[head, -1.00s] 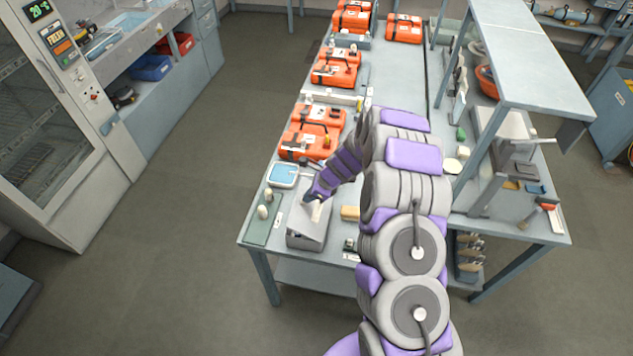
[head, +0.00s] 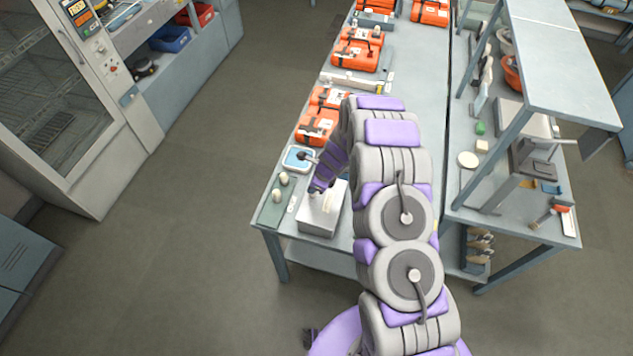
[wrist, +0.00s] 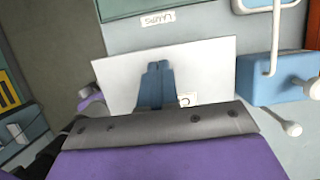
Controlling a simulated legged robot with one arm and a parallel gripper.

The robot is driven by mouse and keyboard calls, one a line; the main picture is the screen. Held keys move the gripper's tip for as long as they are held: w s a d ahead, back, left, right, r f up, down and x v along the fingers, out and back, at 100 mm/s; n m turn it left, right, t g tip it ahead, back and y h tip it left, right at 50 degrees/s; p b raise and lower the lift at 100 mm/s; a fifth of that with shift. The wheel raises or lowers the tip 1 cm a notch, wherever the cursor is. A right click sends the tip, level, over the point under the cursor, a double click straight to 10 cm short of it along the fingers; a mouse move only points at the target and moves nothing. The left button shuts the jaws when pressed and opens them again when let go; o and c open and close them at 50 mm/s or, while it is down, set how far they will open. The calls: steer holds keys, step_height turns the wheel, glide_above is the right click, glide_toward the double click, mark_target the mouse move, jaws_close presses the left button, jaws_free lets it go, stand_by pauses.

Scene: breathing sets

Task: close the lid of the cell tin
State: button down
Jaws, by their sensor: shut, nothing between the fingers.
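The cell tin (head: 318,222) is a pale grey box near the front left of the bench. Its lid (head: 338,191) looks level on top in the head view; a small gap at the edge could not be told from here. In the wrist view the pale flat lid (wrist: 210,62) lies under my fingers, with a small white label beside them. My gripper (wrist: 157,68) is shut and empty, its blue-grey fingers together over the lid. Whether the fingertips touch it is unclear. My arm hides part of the tin in the head view.
A green mat (head: 271,214) with two pale knobs lies left of the tin. A blue-topped tray (head: 297,158) and orange cases (head: 318,126) stand behind it. A raised shelf (head: 560,70) stands on the right. Open floor lies to the left.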

steer(key=shift+a+f, duration=0.35)
steer(key=shift+f, duration=0.3)
